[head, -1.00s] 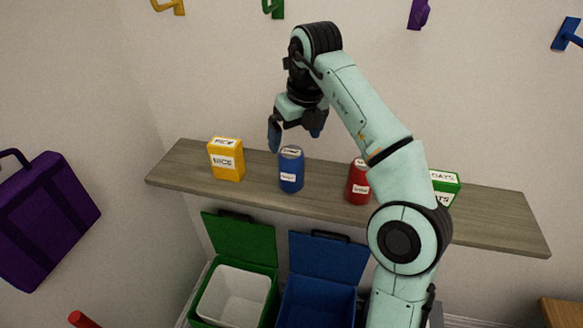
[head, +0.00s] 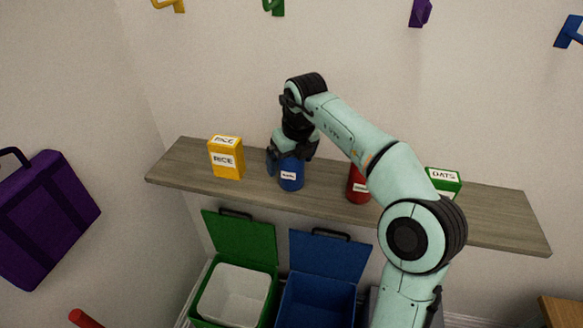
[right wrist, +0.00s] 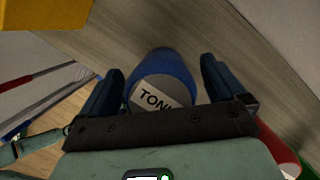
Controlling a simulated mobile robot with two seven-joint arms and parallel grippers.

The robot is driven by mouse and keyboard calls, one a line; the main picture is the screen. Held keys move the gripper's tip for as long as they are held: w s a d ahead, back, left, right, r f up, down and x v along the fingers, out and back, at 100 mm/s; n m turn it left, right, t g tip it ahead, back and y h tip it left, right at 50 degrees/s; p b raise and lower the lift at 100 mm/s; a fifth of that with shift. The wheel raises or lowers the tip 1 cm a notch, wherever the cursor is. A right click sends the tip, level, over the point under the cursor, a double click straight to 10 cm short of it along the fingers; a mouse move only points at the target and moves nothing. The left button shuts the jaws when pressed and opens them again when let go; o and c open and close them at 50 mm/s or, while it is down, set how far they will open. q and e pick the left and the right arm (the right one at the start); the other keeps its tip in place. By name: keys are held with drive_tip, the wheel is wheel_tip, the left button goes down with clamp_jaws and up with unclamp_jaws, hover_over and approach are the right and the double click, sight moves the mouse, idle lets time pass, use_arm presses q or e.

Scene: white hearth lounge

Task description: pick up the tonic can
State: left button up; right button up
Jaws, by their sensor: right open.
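The tonic can (head: 291,176) is blue with a white label and stands upright on the wooden shelf (head: 400,205), between the rice box and a red can. My right gripper (head: 291,160) is over the can from above. In the right wrist view the gripper (right wrist: 160,85) is open, with one finger on each side of the can's top. The gripper hides the can's upper part in the head view. I cannot tell whether either finger touches it. My left gripper is not in view.
A yellow rice box (head: 226,160) stands left of the can. A red can (head: 357,186) and a green oats box (head: 443,181) stand to its right. Open green (head: 240,240) and blue (head: 328,255) bins are below the shelf. Hooks line the wall above.

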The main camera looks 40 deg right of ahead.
drive_tip(key=shift+c, duration=0.3)
drive_tip(key=c, duration=1)
drive_tip(key=shift+r, duration=0.1)
wheel_tip(320, 180, up, 8)
drive_tip(key=shift+f, duration=0.1)
drive_tip(key=shift+r, duration=1)
